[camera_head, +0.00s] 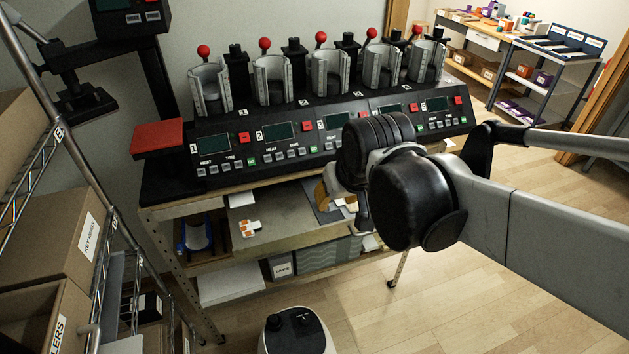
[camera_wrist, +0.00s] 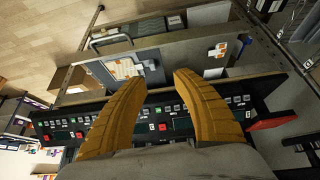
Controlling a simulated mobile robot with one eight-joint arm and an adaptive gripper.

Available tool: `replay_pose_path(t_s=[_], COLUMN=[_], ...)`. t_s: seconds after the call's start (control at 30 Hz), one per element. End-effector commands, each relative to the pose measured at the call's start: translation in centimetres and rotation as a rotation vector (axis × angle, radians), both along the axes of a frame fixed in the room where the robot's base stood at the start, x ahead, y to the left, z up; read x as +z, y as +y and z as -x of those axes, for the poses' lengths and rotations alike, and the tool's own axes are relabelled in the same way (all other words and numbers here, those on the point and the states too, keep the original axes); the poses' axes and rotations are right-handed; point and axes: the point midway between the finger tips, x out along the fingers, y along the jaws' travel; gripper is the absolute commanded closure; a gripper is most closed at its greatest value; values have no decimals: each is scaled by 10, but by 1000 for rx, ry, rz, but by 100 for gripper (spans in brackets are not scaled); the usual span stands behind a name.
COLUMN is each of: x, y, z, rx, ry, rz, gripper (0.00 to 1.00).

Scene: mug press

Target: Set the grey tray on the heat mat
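My gripper (camera_wrist: 160,75) is open and empty in the wrist view, its two yellow fingers spread apart over the press bench. In the head view my wrist hides most of it; a yellow finger (camera_head: 322,194) shows above the shelf. A flat dark blue-grey sheet (camera_head: 324,214), possibly the heat mat, lies on the shelf under the presses. I cannot pick out the grey tray for sure; a grey ribbed container (camera_head: 325,256) stands on the lower shelf.
A row of mug presses (camera_head: 320,125) with red-knobbed levers covers the bench top. A box marked TAPE (camera_head: 281,268) stands below. Racks with cardboard boxes (camera_head: 60,225) stand close at left. A cart (camera_head: 545,75) stands at back right. Floor is clear at right.

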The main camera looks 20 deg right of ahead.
Motion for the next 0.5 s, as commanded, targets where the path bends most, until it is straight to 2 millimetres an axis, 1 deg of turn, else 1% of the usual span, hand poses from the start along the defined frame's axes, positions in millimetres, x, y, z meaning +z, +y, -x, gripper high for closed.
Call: replay_pose_path(t_s=[0.03, 0.1, 0.2, 0.33, 0.5], x=[2, 4, 3, 0, -1], y=[4, 8, 13, 16, 18], z=[18, 38, 60, 77, 83], rx=[4, 9, 12, 15, 16], ry=[-16, -38, -64, -87, -97], rz=[-4, -10, -19, -25, -29], gripper=[66, 66, 66, 66, 66])
